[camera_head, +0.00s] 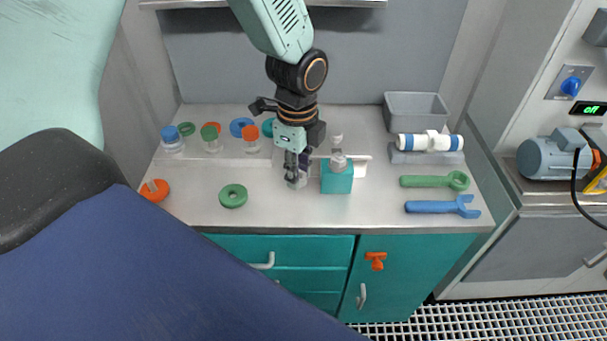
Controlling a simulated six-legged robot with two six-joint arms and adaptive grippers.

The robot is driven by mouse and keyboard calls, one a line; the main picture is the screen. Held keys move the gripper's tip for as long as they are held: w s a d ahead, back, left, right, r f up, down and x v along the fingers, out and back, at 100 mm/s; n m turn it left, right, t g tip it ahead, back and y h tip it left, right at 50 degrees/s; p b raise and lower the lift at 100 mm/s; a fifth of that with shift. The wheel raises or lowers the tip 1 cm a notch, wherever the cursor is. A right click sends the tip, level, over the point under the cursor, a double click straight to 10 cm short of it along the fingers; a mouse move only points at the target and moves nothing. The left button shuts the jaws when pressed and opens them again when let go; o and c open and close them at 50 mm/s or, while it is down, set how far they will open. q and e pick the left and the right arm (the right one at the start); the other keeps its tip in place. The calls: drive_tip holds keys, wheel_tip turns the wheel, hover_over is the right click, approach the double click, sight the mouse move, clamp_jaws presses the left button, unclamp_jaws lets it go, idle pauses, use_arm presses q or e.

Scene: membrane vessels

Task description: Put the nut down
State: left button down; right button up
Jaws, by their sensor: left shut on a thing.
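My left gripper (296,178) reaches down from the top of the view to the middle of the bench, its fingers pointing down. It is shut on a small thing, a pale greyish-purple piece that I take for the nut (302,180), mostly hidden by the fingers. The piece is at or just above the bench top; I cannot tell whether it touches. Just right of the fingers stands a teal block (336,184) with a grey metal fitting (338,163) on top. My right gripper is not in view.
A green ring (233,196) and an orange piece (155,190) lie left. Capped jars (172,146) stand behind them. At right are a grey bin (417,105), a white-and-blue cylinder (430,142), a green wrench (434,181) and a blue wrench (443,206). The bench front (310,215) is clear.

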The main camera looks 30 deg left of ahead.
sight(300, 204)
use_arm(q)
wheel_tip(300, 204, down, 3)
drive_tip(key=shift+d+r, duration=0.1)
drive_tip(key=shift+d+f, duration=0.1)
drive_tip(key=shift+f, duration=0.4)
wheel_tip(300, 204, down, 3)
drive_tip(key=shift+f+b, duration=0.15)
drive_tip(key=shift+b, duration=0.2)
drive_tip(key=shift+f, duration=0.15)
drive_tip(key=c, duration=1.1)
unclamp_jaws()
drive_tip(key=shift+o, duration=0.2)
